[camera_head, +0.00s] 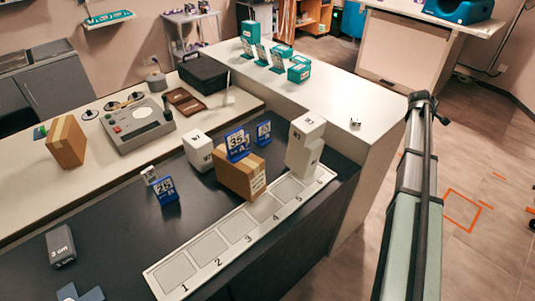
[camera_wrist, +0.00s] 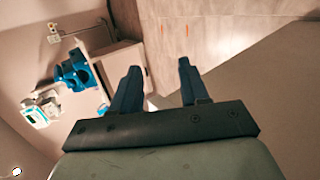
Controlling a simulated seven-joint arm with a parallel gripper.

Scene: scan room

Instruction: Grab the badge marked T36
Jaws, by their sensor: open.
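Several blue badges stand on the dark counter in the head view. One (camera_head: 167,190) stands at the left and seems to read 25. Another (camera_head: 237,144) stands on a cardboard box (camera_head: 239,175) and seems to read 35. A smaller one (camera_head: 264,133) stands behind the box, its marking too small to read surely. I cannot tell which is T36. My gripper (camera_wrist: 158,65) is open and empty in the wrist view, pointing away from the counter. In the head view its end (camera_head: 422,99) is right of the white counter, far from the badges.
A numbered strip (camera_head: 205,247) lies along the counter's front edge. A grey block (camera_head: 61,245) is at the left. Teal boxes (camera_head: 299,70) stand farther back.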

